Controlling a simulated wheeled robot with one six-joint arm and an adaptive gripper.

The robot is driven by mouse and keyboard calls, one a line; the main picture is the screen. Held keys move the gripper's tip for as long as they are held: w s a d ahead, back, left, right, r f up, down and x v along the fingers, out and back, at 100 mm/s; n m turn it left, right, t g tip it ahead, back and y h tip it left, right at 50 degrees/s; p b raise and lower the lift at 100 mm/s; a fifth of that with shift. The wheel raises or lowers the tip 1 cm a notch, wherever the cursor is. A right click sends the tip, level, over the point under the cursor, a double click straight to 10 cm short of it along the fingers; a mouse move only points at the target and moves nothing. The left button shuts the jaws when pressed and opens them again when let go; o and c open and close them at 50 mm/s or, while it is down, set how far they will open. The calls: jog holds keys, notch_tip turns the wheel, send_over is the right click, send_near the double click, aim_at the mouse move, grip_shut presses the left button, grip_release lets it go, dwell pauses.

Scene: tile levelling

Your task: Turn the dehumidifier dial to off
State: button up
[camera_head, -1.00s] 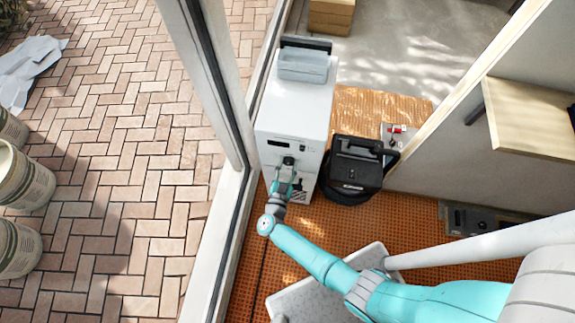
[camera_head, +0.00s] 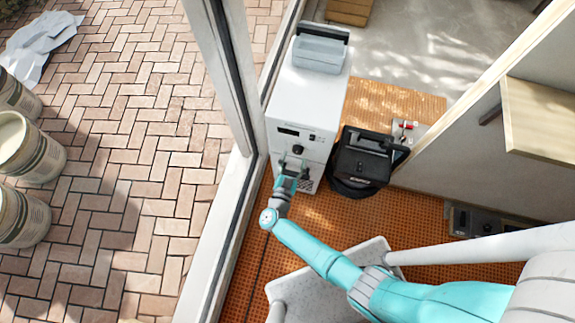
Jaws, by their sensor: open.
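The dehumidifier (camera_head: 306,100) is a white upright box on the orange matting, with a grey container on its top. Its front panel carries a dark display and a small round black dial (camera_head: 298,149). The dial's pointer is too small to read. My gripper (camera_head: 292,166) is open just below the dial, in front of the dehumidifier's front face. It appears apart from the dial. The gripper and wrist cover part of the lower front and its vent.
A black canister-like machine (camera_head: 361,163) stands close to the right of the dehumidifier. A window frame (camera_head: 238,150) runs close along the left. A pale speckled tray or board (camera_head: 330,285) lies under my arm. A wooden shelf (camera_head: 540,118) juts from the right wall.

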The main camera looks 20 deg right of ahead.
jog(key=v, duration=0.9)
jog(key=shift+s+a, duration=0.15)
jog(key=shift+s, duration=0.15)
